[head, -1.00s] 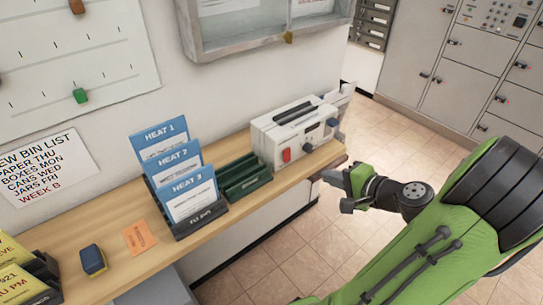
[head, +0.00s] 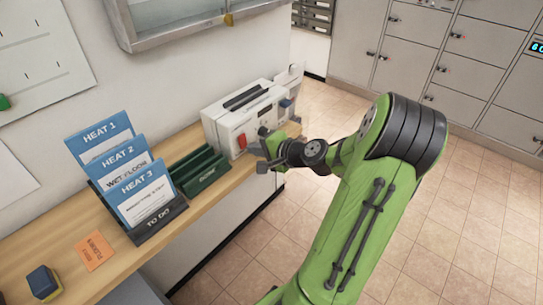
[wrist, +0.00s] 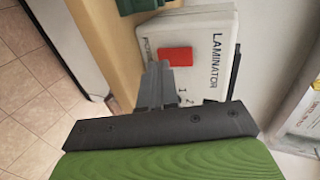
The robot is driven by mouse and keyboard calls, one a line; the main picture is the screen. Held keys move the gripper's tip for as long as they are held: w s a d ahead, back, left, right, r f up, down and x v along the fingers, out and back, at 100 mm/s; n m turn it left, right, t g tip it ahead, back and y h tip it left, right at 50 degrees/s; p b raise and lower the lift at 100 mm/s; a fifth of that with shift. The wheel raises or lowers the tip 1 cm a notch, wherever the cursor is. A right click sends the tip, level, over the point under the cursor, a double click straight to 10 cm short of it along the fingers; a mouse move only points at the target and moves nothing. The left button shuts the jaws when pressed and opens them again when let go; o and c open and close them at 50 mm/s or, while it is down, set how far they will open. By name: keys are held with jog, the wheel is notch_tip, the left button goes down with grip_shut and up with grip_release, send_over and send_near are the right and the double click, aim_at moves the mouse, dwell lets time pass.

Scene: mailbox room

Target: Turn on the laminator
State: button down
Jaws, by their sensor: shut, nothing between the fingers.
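The laminator (head: 222,124) is a white box with a dark slot on top, standing at the right end of the wooden shelf. Its red switch (head: 241,141) is on the front face. In the wrist view the red switch (wrist: 175,57) shows next to the word LAMINATOR, with the numbers 1 and 2 nearby. My gripper (head: 262,158) is right in front of the laminator's front face. In the wrist view my gripper's fingertips (wrist: 158,72) are together, empty, and just beside the red switch. I cannot tell whether they touch the panel. The gripper hides part of the dial area.
A green tray (head: 205,175) and a TO DO rack (head: 150,225) with HEAT cards stand left of the laminator on the shelf (head: 120,262). An orange card (head: 95,250) and a blue-yellow block (head: 44,283) lie further left. A wall cabinet hangs above. Open tiled floor lies right.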

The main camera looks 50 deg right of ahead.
jog(key=shift+w+f, duration=0.1)
jog(key=shift+w, duration=0.65)
jog(key=shift+f, duration=0.1)
jog(key=shift+w+a+f+t+b, duration=0.15)
jog(key=shift+f+t+b, duration=0.35)
jog(key=shift+b, duration=0.75)
jog(key=shift+r+p, duration=0.35)
jog(key=shift+r, duration=0.1)
jog(key=shift+w+r+p, duration=0.2)
jog(key=shift+r+p, duration=0.6)
jog(key=shift+r, duration=0.15)
